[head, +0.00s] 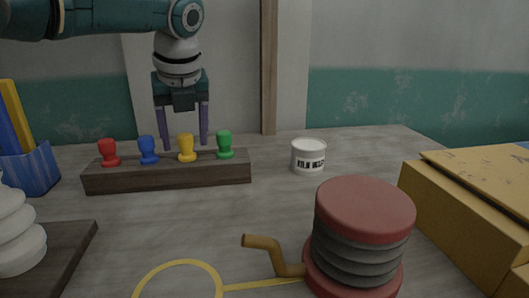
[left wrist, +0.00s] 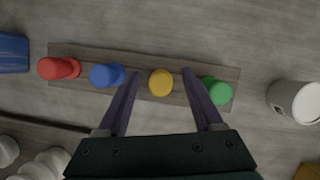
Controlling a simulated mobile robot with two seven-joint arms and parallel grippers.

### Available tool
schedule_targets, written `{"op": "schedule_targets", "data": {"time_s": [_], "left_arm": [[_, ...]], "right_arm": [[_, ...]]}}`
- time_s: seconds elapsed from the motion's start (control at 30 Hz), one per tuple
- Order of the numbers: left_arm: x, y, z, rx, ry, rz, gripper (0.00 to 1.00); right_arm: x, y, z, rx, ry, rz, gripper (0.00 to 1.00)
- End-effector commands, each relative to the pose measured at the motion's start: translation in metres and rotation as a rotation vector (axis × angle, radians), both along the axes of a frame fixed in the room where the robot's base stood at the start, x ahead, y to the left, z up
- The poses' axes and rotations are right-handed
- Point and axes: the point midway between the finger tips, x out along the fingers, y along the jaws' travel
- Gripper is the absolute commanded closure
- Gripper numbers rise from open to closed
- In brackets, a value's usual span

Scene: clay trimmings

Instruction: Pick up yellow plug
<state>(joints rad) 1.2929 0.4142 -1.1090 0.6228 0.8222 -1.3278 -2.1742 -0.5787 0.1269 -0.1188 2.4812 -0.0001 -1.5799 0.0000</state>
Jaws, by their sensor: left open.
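The yellow plug (head: 186,148) stands upright in a dark wooden block (head: 170,180), between the blue plug (head: 148,150) and the green plug (head: 225,145). The red plug (head: 109,152) is at the block's left end. My left gripper (head: 185,143) points down over the block, open and empty. In the left wrist view its fingers (left wrist: 160,74) are spread to either side of the yellow plug (left wrist: 160,83), with gaps on both sides. Their tips are near the blue plug (left wrist: 106,75) and the green plug (left wrist: 217,91). My right gripper is not in view.
A white tub (head: 308,155) stands right of the block. A red and grey cylinder with a crank (head: 365,210) is at front right, beside a yellow box (head: 470,200). A blue pen holder (head: 32,168) is at left.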

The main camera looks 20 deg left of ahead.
Motion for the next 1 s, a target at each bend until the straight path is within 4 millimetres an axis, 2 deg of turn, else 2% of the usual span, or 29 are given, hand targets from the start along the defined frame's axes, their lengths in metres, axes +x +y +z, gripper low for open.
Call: {"op": "schedule_targets", "data": {"time_s": [0.27, 0.83, 0.87, 1.0], "left_arm": [[0.0005, 0.0005, -0.0013, 0.0, 0.0, 0.0, 0.33], [0.0003, 0.0006, -0.0015, 0.0, 0.0, 0.001, 0.97], [0.0003, 0.0006, -0.0015, 0.0, 0.0, 0.001, 1.0], [0.0003, 0.0006, -0.0015, 0.0, 0.0, 0.001, 1.0]], "right_arm": [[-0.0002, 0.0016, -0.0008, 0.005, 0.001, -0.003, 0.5], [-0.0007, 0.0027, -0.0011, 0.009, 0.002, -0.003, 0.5], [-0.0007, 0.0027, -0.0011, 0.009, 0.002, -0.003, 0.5], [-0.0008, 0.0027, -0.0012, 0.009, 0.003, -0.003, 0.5]]}}
